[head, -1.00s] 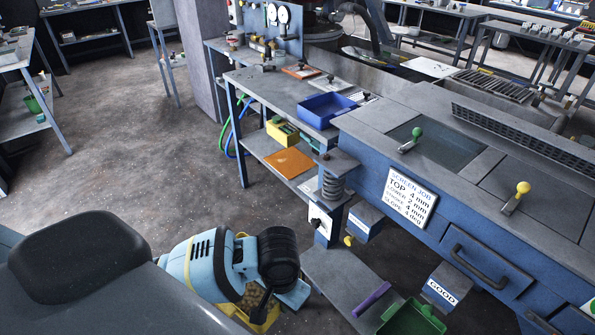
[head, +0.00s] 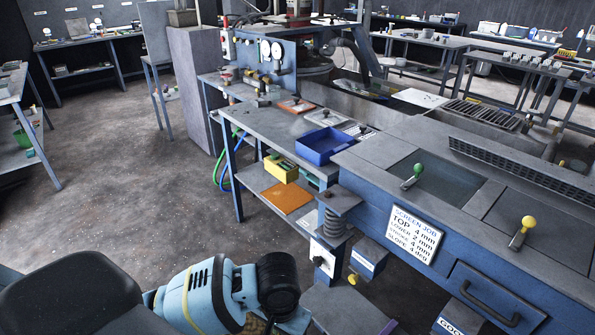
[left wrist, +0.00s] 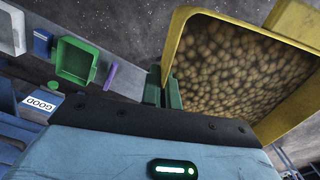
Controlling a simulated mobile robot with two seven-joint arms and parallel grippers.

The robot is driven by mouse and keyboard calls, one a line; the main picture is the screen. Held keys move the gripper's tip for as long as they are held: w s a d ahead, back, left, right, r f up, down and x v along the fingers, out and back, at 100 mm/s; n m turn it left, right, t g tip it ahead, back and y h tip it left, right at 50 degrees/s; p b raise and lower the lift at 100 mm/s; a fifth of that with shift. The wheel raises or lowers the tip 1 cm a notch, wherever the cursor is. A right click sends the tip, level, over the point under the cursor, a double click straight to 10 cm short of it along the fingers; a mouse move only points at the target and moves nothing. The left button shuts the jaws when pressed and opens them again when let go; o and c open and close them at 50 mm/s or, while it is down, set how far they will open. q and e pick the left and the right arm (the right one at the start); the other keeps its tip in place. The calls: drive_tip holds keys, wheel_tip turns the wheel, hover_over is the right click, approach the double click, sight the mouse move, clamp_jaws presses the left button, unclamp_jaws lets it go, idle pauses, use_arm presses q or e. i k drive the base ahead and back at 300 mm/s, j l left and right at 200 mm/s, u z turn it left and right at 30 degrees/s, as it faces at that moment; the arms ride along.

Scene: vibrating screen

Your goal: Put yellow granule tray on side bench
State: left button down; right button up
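The yellow granule tray (left wrist: 180,45), full of brown granules, fills the right of the left wrist view. My left gripper (left wrist: 163,92) has its green fingers on either side of the tray's near-left wall and appears shut on it. In the head view my left wrist is at the bottom and hides the fingers and nearly all of the tray. A grey-topped bench (head: 262,125) with blue legs stands beside the screen machine; I cannot tell if it is the side bench. My right gripper is not in view.
A blue tray (head: 325,146) sits on the bench top. A yellow box (head: 281,168) and an orange sheet (head: 288,196) are on its lower shelf. The screen machine (head: 460,250) stands at right. A green bin (left wrist: 76,61) shows in the left wrist view. Open floor lies left.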

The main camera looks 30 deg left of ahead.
sight(288, 130)
drive_tip(key=i+j+z, duration=0.3)
drive_tip(key=j, duration=1.75)
drive_tip(key=j+z, duration=0.25)
drive_tip(key=j, duration=1.8)
